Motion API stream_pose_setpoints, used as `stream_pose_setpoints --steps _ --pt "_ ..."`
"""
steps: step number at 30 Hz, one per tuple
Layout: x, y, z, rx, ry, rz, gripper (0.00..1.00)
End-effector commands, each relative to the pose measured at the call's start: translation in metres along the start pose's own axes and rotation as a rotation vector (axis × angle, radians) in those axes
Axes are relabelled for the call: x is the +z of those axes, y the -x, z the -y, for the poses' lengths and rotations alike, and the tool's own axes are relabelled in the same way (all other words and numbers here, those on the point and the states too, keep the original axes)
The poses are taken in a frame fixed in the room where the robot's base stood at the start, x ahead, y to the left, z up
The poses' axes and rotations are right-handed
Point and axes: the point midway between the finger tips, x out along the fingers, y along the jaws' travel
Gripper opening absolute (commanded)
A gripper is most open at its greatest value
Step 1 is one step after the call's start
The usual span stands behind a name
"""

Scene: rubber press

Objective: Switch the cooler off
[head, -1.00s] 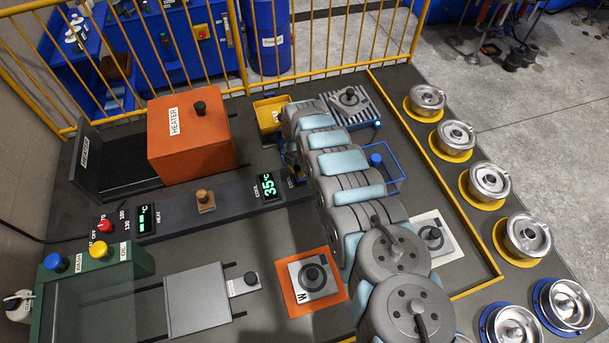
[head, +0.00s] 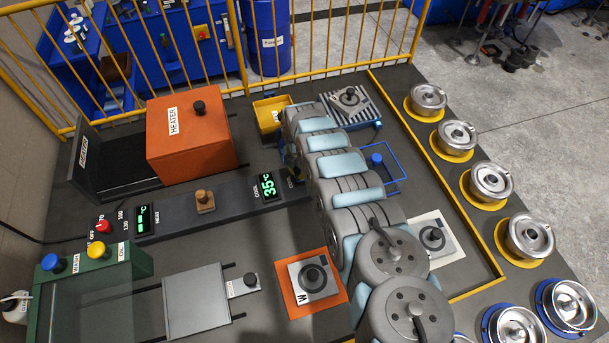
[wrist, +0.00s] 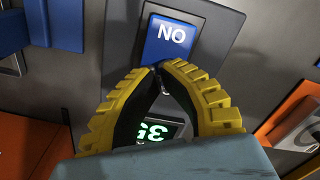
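The cooler's switch (wrist: 173,42) is a blue rocker in a dark frame in the wrist view. Its lettering reads ON, upside down from this camera. My gripper (wrist: 158,67) has its two yellow ribbed fingers brought together, tips meeting at the switch's lower edge. Nothing shows between the tips; whether they touch the switch I cannot tell. The green cooler display (wrist: 153,130) shows between the fingers. In the head view the COOL display (head: 268,186) reads 35 °C. My arm largely hides the gripper and the switch there.
An orange heater block (head: 190,136) stands to the left. A wooden knob (head: 204,201) is on the same dark panel strip. A yellow bin (head: 271,112) and a ribbed metal plate (head: 347,103) lie behind my arm. An orange-framed mould (head: 311,281) lies in front.

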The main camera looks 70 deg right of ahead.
Motion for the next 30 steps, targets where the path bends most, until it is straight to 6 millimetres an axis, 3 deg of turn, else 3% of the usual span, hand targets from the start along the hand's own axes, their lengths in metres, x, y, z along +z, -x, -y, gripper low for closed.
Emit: stream_pose_setpoints --steps 14,30 --pt "0.0 -0.004 0.0 0.0 0.0 0.0 0.0" --pt "0.001 0.03 -0.001 0.001 0.0 0.002 0.0"
